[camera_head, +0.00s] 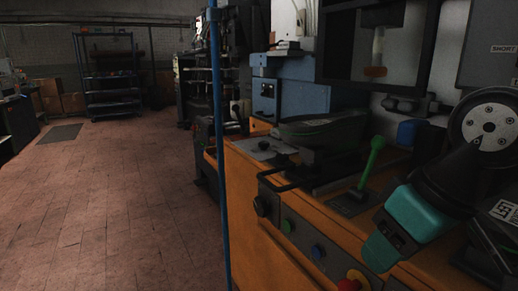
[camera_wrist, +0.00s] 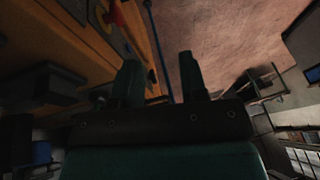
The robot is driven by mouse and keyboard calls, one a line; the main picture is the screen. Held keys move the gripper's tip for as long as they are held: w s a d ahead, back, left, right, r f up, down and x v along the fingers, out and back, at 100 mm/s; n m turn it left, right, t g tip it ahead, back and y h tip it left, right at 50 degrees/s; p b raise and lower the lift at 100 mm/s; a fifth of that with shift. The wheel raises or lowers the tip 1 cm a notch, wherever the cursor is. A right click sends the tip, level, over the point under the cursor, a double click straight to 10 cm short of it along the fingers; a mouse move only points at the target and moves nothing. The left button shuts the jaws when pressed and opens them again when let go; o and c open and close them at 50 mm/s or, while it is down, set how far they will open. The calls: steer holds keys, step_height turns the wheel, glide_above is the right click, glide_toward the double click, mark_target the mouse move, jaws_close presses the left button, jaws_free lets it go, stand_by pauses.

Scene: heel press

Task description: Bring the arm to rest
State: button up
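My gripper (camera_head: 382,248) is at the right of the head view, teal with dark parts. It points down and to the left, over the front edge of the orange machine bench (camera_head: 258,215). In the wrist view the two fingers of my gripper (camera_wrist: 162,76) stand apart. The gap between them shows only the bench edge and floor, so it is open and empty. My dark arm links reach in from the right edge of the head view.
A green-handled lever (camera_head: 372,160) stands on the bench beside my gripper. A red knob (camera_head: 354,281) and small buttons are on the bench front below. A blue pole (camera_head: 217,130) rises left of the bench. The tiled floor (camera_head: 110,200) at left is clear.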

steer(key=s+a+f+n+g, duration=0.2)
steer(key=s+f+g, duration=0.1)
steer(key=s, duration=0.5)
step_height(320, 180, up, 18)
steer(key=w+p, duration=0.1)
steer(key=p, duration=1.6)
steer(key=shift+w+d+f+m+y+p, duration=0.2)
steer(key=shift+f+m+y+p, duration=0.1)
steer(key=shift+y, duration=0.1)
